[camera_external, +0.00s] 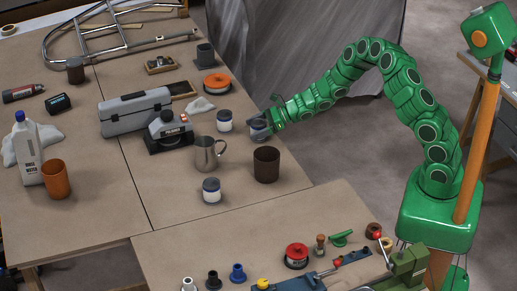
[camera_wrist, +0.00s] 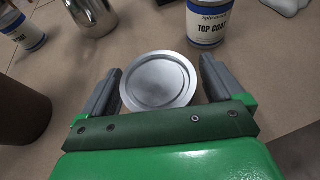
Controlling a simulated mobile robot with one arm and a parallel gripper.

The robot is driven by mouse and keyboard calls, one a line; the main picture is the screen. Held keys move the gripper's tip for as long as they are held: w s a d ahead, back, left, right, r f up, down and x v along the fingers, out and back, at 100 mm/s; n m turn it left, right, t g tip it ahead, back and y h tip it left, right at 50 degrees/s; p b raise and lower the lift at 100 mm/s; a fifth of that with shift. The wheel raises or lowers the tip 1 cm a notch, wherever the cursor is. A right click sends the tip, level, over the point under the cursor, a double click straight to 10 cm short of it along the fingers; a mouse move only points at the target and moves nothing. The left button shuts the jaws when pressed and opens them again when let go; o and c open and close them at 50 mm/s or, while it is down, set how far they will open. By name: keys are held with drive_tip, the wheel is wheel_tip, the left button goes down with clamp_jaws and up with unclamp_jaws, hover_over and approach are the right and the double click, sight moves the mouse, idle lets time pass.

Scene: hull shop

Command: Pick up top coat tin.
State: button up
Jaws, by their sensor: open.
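My gripper (camera_external: 264,120) is open, low over the table's right side. Its two jaws stand on either side of a tin with a round grey lid (camera_wrist: 160,80); in the external view this tin (camera_external: 259,131) is partly covered by the jaws. Small gaps seem to show between lid and jaws, and its label is hidden in the wrist view. A second white and blue tin (camera_external: 224,121) stands just left of it; in the wrist view this tin (camera_wrist: 208,25) reads "TOP COAT". A third similar tin (camera_external: 211,191) stands nearer the front, its label unreadable.
A dark brown cup (camera_external: 266,166) and a steel jug (camera_external: 207,155) stand close by, in front of the gripper. A polisher (camera_external: 168,132), grey toolbox (camera_external: 135,112) and orange-topped roll (camera_external: 217,83) lie further left and back. The table's right edge is near.

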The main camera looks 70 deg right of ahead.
sight(254, 122)
drive_tip(key=shift+w+a, duration=0.1)
drive_tip(key=shift+w, duration=0.15)
drive_tip(key=c, duration=1.3)
drive_tip(key=shift+o, duration=0.2)
drive_tip(key=shift+r, duration=0.55)
wheel_tip(254, 122, up, 2)
drive_tip(key=shift+r, duration=0.1)
drive_tip(key=s+a+r, duration=0.1)
drive_tip(key=s+r, duration=0.8)
drive_tip(key=s, duration=0.5)
drive_tip(key=shift+a+r, duration=0.35)
drive_tip(key=shift+a, duration=0.05)
